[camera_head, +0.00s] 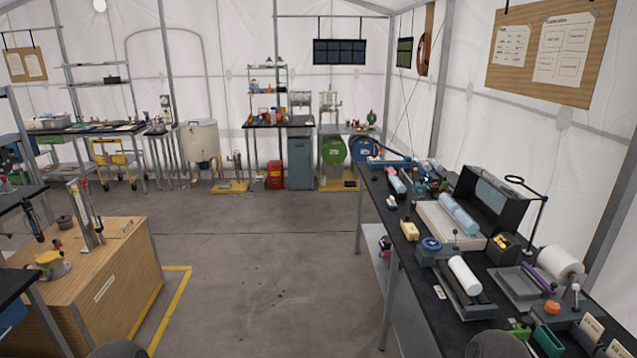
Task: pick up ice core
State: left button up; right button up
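A pale blue cylinder that looks like the ice core (459,214) lies on a cream tray (436,222) on the right bench. It appears to be in two pieces end to end, running from back left to front right, just in front of an open black box (492,202). A white cylinder (465,275) lies nearer on a dark rack, and a smaller pale cylinder (396,183) lies farther back. I cannot see either gripper. Only rounded dark grey parts, which look like my own arms, show at the bottom edge.
The long black bench (411,287) on the right is crowded with tools, a purple-handled device, a paper roll (560,262) and a lamp (537,208). A wooden cabinet (104,277) stands at the left. The grey floor (275,260) between them is clear.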

aim_at(393, 179)
jog(key=i+u, duration=0.1)
jog(key=i, duration=1.85)
jog(key=i+z, duration=0.1)
jog(key=i, duration=0.55)
jog(key=i+j, duration=0.15)
jog(key=i, duration=0.5)
jog(key=i+j+z, duration=0.15)
jog(key=i, duration=0.45)
